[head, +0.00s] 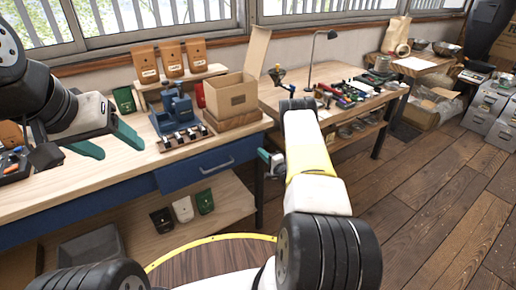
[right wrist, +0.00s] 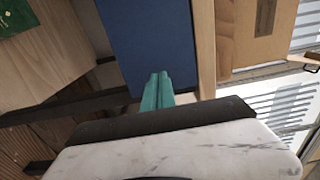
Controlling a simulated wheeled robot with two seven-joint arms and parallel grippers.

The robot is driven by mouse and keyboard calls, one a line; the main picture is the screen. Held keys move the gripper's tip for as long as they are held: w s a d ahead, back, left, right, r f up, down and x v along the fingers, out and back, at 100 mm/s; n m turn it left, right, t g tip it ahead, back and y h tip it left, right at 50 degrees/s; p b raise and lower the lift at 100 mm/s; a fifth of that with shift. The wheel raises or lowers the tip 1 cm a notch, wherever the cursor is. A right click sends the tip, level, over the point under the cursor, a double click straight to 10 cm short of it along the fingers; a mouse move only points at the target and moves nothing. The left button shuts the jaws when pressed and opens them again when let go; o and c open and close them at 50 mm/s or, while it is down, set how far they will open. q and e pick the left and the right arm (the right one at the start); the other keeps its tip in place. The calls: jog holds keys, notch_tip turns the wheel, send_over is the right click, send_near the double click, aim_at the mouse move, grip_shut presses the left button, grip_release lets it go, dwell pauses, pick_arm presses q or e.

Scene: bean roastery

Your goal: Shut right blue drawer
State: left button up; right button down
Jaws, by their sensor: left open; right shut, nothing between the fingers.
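The right blue drawer (head: 190,174) is under the wooden bench top, with a pale bar handle (head: 216,166) on its front. How far it stands out is hard to tell. My right gripper (head: 265,157) is beside the drawer's right end, its teal fingers together and empty. In the right wrist view, the shut fingers (right wrist: 158,88) point at a blue panel (right wrist: 150,40), likely the drawer front; I cannot tell whether they touch it. My left gripper (head: 108,142) is open and empty above the bench top, left of the drawer.
On the bench (head: 110,165) stand a blue machine (head: 175,108), a cardboard box (head: 231,94) and brown bags (head: 171,58). A lower shelf (head: 232,198) holds small bags. A second table (head: 270,92) with tools stands to the right. The wooden floor (head: 430,190) at right is clear.

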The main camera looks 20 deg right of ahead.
aim_at(256, 146)
jog(key=shift+x, duration=1.15)
jog(key=x, duration=0.4)
jog(key=shift+w, duration=0.2)
jog(key=shift+w+r, duration=0.15)
jog(key=shift+r, duration=0.05)
jog(key=shift+a, duration=0.1)
